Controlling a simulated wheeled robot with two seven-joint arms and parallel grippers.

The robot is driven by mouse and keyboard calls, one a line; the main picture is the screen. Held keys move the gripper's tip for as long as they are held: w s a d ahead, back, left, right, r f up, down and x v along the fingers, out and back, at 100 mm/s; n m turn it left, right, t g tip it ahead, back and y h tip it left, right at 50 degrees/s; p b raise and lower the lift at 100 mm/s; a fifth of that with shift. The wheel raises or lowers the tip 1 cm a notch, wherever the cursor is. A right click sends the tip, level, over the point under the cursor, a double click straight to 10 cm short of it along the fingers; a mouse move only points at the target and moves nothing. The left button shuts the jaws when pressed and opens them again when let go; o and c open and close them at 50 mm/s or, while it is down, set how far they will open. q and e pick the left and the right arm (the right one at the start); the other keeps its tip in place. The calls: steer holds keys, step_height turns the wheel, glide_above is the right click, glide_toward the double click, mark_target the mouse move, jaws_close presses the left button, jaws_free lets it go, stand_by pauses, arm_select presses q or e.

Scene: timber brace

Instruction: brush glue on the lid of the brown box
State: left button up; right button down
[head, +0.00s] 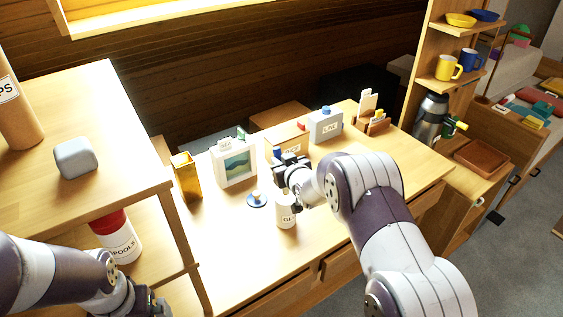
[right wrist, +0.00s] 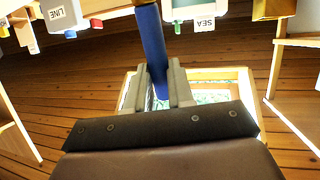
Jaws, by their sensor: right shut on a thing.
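My right gripper (head: 284,172) is over the desk, just above and behind a white bottle labelled "GL…" (head: 286,213). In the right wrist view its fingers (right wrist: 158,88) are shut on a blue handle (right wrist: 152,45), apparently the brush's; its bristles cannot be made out. A brownish box (head: 291,142) with a partly hidden label stands behind the gripper; the arm and gripper cover part of it, and I cannot tell its lid clearly. My left gripper (head: 150,306) is low at the left, partly cut off, its jaws unclear.
A blue disc with a pale knob (head: 257,200) lies left of the bottle. A white picture frame (head: 234,166), a gold holder (head: 186,176) and a grey "LINE" box (head: 326,127) stand around. A raised wooden shelf (head: 120,135) edges the left. The desk's front left is clear.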

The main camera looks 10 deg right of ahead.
steer(key=shift+s+f+b, duration=0.1)
steer(key=shift+f+b, duration=0.6)
steer(key=shift+f, duration=0.05)
stand_by(1.4)
step_height(320, 180, up, 7)
steer(key=p, duration=0.4)
steer(key=shift+f, duration=0.1)
steer(key=shift+r, duration=0.25)
stand_by(0.4)
